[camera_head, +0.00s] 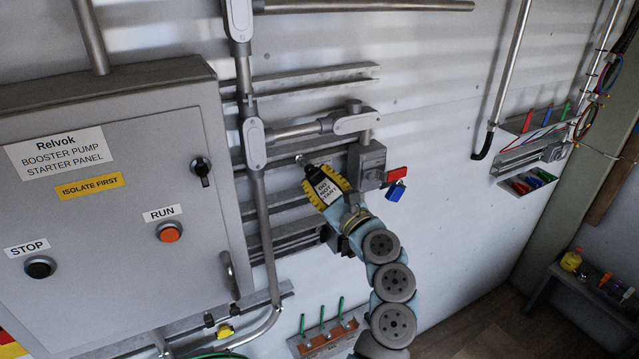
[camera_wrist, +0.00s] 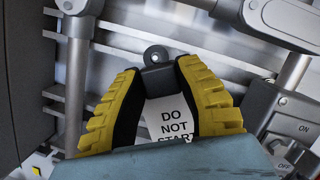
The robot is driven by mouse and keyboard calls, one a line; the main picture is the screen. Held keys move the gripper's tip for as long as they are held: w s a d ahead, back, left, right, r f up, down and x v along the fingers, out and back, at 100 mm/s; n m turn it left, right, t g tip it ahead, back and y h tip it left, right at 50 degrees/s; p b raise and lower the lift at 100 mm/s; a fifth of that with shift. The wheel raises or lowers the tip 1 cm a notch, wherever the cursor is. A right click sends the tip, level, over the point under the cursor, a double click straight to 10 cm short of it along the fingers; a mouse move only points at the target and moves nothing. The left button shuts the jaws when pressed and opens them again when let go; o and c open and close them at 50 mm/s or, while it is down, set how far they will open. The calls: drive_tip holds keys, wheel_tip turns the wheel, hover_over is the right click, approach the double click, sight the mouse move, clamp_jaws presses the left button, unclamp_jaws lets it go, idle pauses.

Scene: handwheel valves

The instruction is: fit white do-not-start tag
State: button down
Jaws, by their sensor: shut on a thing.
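The white do-not-start tag (camera_head: 328,190) sits between the yellow fingers of my gripper (camera_head: 324,182), in front of the wall rails beside the panel. In the wrist view the tag (camera_wrist: 170,119) shows "DO NOT START", its lower part hidden by my gripper. My gripper (camera_wrist: 165,85) is shut on the tag's dark top part (camera_wrist: 158,80). A dark eyelet (camera_wrist: 156,55) stands out just past the fingertips. I cannot tell whether it belongs to the tag or to the wall.
The grey starter panel (camera_head: 120,200) stands at the left, with a black rotary switch (camera_head: 201,171). A grey switch box (camera_head: 367,166) with a red lever (camera_head: 398,174) and blue padlock (camera_head: 396,191) is close right of my gripper. Conduits (camera_head: 262,215) run at its left. A tool rack (camera_head: 328,337) is below.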

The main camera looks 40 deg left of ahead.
drive_tip(key=shift+w+a+b, duration=0.25)
drive_tip(key=shift+a+b, duration=0.25)
drive_tip(key=shift+a, duration=0.15)
drive_tip(key=shift+w+a+b, duration=0.2)
drive_tip(key=shift+a+b, duration=0.25)
drive_tip(key=shift+a, duration=0.2)
drive_tip(key=c, duration=0.7)
unclamp_jaws()
drive_tip(key=shift+v, duration=5.95)
